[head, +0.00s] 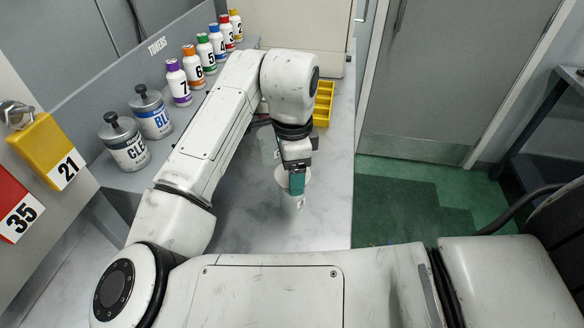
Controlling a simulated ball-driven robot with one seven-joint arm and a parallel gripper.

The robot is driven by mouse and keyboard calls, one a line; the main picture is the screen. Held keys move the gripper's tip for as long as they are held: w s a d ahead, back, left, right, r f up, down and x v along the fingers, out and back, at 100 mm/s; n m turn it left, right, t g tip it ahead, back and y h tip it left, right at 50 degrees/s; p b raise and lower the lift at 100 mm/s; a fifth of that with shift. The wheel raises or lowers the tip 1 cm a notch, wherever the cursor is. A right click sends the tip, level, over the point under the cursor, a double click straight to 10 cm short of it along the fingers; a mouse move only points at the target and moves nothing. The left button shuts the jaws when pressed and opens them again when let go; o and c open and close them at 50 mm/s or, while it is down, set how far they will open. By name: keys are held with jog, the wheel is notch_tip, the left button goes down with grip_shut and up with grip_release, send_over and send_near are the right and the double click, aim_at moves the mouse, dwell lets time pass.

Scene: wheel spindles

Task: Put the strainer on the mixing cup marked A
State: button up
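I cannot make out a letter A on either. No strainer can be clearly told apart.
Numbered bottles with coloured caps (195,68) line the left ledge, with two labelled metal canisters (152,113) nearer. A yellow compartment tray (323,104) is behind my wrist. The counter (330,215) has free room beside the gripper; its right edge drops to green floor.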

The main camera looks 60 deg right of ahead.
jog(key=o, duration=1)
notch_tip(320, 180, up, 13)
jog(key=shift+r+p, duration=0.15)
jog(key=shift+p, duration=0.25)
